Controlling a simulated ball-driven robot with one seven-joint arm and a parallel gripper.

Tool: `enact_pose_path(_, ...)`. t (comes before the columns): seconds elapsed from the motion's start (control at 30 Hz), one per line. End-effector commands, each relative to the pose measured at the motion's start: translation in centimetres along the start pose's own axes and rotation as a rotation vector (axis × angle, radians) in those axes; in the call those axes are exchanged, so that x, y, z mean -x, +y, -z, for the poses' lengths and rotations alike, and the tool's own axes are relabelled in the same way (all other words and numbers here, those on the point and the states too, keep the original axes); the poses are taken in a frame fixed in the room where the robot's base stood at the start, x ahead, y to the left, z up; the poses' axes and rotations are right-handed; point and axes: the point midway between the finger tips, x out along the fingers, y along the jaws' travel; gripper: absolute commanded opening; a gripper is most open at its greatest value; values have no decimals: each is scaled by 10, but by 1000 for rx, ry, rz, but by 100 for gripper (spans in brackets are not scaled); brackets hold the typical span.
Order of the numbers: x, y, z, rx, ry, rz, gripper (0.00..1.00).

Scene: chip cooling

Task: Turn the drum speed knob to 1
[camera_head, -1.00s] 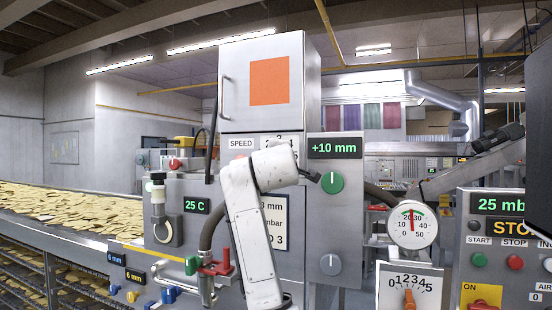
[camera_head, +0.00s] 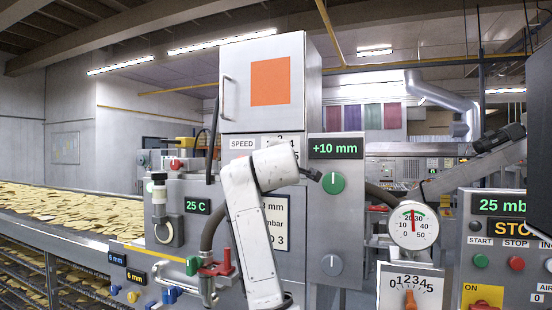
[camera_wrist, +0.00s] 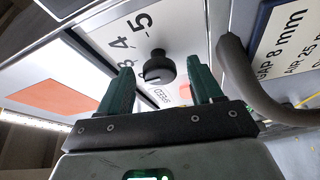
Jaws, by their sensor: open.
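The drum speed knob (camera_wrist: 160,70) is a round black knob with a white pointer mark, on a white dial plate (camera_wrist: 185,25). The plate carries large black numbers, with 5 and 4 clear, and a small upside-down SPEED label. The pointer is toward the lower left in the wrist view; the number it points at is hidden behind a finger. My gripper (camera_wrist: 163,78) is open, its two green fingers seen on either side of the knob. I cannot tell whether they reach around it. In the head view, my arm hides the knob near the SPEED label (camera_head: 242,144).
A dark curved hose (camera_wrist: 248,80) runs close to the right finger, beside a text plate (camera_wrist: 290,45). In the head view, a green knob (camera_head: 333,183) and a grey knob (camera_head: 332,264) sit right of my arm.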

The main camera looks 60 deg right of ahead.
Motion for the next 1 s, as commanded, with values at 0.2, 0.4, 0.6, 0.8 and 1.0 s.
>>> enact_pose_path(0.2,10,-2,0,-1,0,-1,65)
enact_pose_path(0.4,44,-3,0,-3,3,-3,65)
enact_pose_path(0.6,82,-3,0,-1,2,-2,65)
enact_pose_path(0.8,104,-1,0,-1,1,-1,65)
enact_pose_path(1.0,108,0,0,1,0,0,65)
